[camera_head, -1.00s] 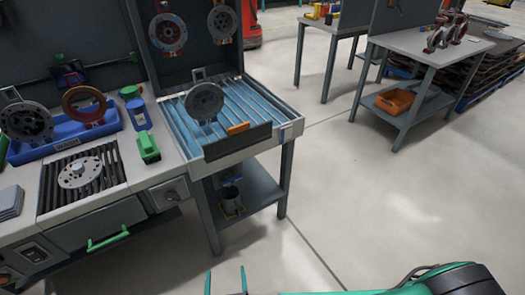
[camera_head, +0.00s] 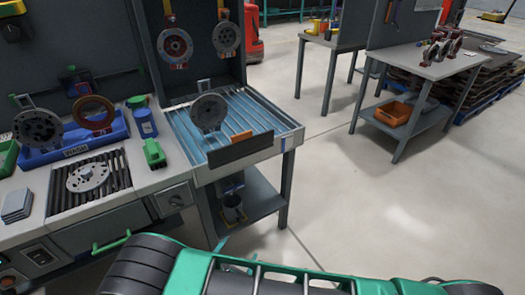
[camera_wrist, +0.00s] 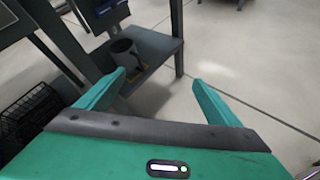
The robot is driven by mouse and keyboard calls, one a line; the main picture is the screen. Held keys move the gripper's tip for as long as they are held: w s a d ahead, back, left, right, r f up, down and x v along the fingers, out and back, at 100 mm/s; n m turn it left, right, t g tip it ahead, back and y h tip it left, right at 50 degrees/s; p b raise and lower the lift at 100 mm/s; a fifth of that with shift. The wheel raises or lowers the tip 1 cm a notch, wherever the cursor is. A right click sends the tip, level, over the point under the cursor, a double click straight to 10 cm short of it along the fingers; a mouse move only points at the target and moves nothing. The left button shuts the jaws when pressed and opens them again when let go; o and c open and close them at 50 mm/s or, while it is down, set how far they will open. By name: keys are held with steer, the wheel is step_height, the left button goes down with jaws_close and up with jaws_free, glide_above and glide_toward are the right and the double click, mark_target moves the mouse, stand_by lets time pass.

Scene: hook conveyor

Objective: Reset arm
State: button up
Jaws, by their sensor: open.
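My gripper (camera_wrist: 158,82) is open in the wrist view, with two green fingers spread wide and nothing between them. Beyond the fingers are the lower shelf of the bench and the floor. In the head view my green and dark arm lies across the bottom edge, and most of my gripper is hidden behind it. No object is held.
The workbench at left carries a blue wash tray (camera_head: 97,139), a metal disc on a grill (camera_head: 88,177) and a ribbed conveyor tray (camera_head: 262,117) with a disc. A grey cup (camera_wrist: 124,54) stands on the lower shelf. Open floor (camera_head: 400,210) lies right.

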steer(key=w+d+r+m+g+h, duration=0.2)
steer(key=w+d+r+m+g, duration=0.1)
steer(key=w+d+r+m, duration=0.4)
steer(key=w+d+r+m+g+h, duration=0.2)
steer(key=w+d+r+m, duration=0.2)
steer(key=d+r, duration=0.45)
steer(key=s+d+r+m+g, duration=0.1)
steer(key=d+r+m+g, duration=0.2)
steer(key=d+r+m, duration=0.45)
steer(key=s+d+r+m+g, duration=0.15)
steer(key=d+r, duration=0.35)
steer(key=d, duration=0.6)
steer(key=s+d+r+m+g+y, duration=0.3)
steer(key=s+d+r+m, duration=0.6)
steer(key=s+d, duration=0.3)
steer(key=s+d+r+m+y, duration=0.1)
steer(key=s+r+m+y, duration=0.1)
steer(key=s, duration=0.6)
steer(key=s+d+r+m+y, duration=0.2)
steer(key=s+m, duration=0.3)
steer(key=s, duration=0.3)
steer(key=shift+d+r, duration=0.3)
steer(key=shift+r, duration=0.5)
